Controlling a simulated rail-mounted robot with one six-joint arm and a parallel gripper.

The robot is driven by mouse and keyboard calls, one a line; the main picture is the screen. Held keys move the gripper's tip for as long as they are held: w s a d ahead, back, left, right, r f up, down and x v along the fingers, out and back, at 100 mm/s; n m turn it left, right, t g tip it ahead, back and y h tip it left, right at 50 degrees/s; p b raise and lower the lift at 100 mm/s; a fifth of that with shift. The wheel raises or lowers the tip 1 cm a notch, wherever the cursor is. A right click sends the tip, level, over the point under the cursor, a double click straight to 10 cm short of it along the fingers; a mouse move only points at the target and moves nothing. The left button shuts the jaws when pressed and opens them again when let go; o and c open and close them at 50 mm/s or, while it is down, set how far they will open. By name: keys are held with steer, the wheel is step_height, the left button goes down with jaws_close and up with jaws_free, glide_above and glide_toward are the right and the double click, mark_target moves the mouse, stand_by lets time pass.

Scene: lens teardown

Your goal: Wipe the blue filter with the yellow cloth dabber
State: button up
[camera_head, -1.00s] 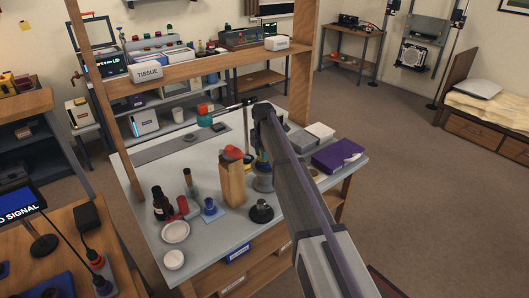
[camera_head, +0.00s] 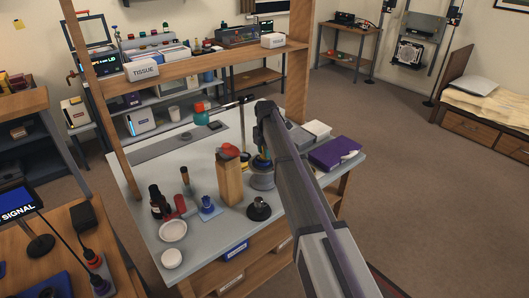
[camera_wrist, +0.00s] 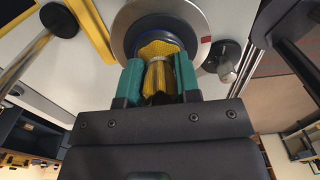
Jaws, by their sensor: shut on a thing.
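The yellow cloth dabber (camera_wrist: 156,48) is held between the teal fingers of my gripper (camera_wrist: 159,78) in the wrist view. Its cloth end faces the blue filter (camera_wrist: 165,34), which shows as a blue rim around the cloth inside a dark round mount. The cloth covers most of the filter; I cannot tell whether the two touch. In the head view my gripper (camera_head: 262,152) is over the round grey stand (camera_head: 263,180) on the bench, partly hidden by my arm.
A wooden block with a red top (camera_head: 229,180) stands close left of the stand. A dark knob-like piece (camera_head: 258,208) is in front. A purple box (camera_head: 333,153) is at the right. A shelf frame (camera_head: 190,63) rises behind.

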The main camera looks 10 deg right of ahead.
steer(key=shift+w+a+r, duration=0.1)
steer(key=shift+w+a, duration=0.1)
steer(key=shift+w, duration=0.15)
steer(key=shift+w+a, duration=0.15)
steer(key=shift+a, duration=0.6)
steer(key=shift+s+a+f, duration=0.15)
steer(key=shift+s+f, duration=0.05)
steer(key=shift+s, duration=0.4)
steer(key=shift+s+r, duration=0.1)
steer(key=shift+s, duration=0.2)
steer(key=shift+s+d, duration=0.25)
steer(key=shift+d, duration=0.25)
steer(key=shift+w+d, duration=0.25)
steer(key=shift+d, duration=0.2)
